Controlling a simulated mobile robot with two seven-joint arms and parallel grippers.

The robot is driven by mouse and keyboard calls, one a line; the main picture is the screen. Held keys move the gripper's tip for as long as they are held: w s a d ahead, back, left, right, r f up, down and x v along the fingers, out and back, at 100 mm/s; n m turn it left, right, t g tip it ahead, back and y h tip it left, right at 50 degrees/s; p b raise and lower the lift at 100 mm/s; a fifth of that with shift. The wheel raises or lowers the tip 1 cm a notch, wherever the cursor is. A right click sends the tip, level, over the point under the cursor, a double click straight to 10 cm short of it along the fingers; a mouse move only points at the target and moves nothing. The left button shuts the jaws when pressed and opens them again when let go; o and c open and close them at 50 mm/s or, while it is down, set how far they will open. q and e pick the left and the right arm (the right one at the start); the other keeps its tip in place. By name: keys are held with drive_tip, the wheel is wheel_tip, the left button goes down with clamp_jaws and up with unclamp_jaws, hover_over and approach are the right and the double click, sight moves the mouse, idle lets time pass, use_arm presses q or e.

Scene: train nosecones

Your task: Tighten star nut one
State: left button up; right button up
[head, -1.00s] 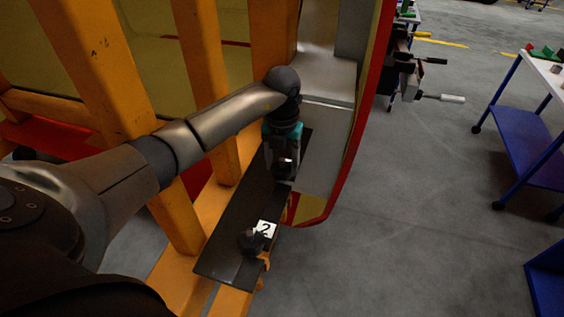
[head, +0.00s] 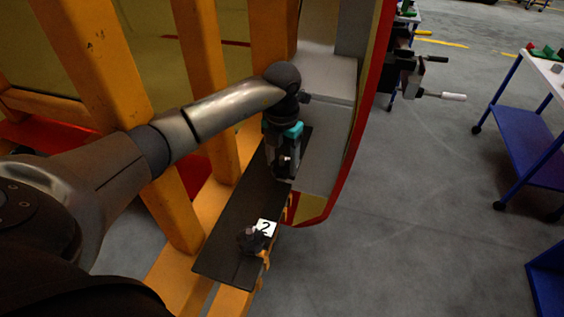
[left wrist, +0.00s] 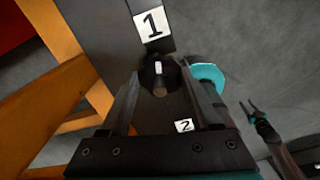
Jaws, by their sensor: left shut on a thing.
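The dark plate (head: 235,210) lies along the yellow frame. It bears a white label "1" (left wrist: 151,24) in the left wrist view and a white label "2" (head: 265,227) at its near end. Star nut one (left wrist: 160,75), a dark round knob with a light mark, is between the fingers of my left gripper (left wrist: 160,82), which is shut on it. In the head view my left gripper (head: 284,172) points down at the plate's far part and hides the nut. Star nut two (head: 250,240) sits beside label 2. My right gripper (left wrist: 248,106) shows small in the left wrist view, its fingers apart, away from the plate.
Yellow beams (head: 100,60) stand close on the left of my arm. The red-edged nosecone panel (head: 345,165) is right beside the plate. A blue cart (head: 535,130) stands at the right.

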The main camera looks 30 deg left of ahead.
use_arm(q)
drive_tip(key=m+b, duration=0.3)
drive_tip(key=m, duration=0.4)
drive_tip(key=m+b, duration=0.1)
drive_tip(key=m, duration=0.3)
drive_tip(key=shift+b, duration=0.3)
drive_tip(key=m+b, duration=0.1)
drive_tip(key=m, duration=0.3)
drive_tip(key=shift+w+m+b, duration=0.1)
drive_tip(key=shift+m+b, duration=0.2)
drive_tip(key=m+b, duration=0.1)
drive_tip(key=m, duration=0.2)
drive_tip(key=shift+m, duration=0.3)
drive_tip(key=m+b, duration=0.1)
drive_tip(key=m, duration=0.3)
drive_tip(key=m+b, duration=0.1)
drive_tip(key=m, duration=0.3)
drive_tip(key=shift+m+b, duration=0.5)
drive_tip(key=shift+m, duration=1.4)
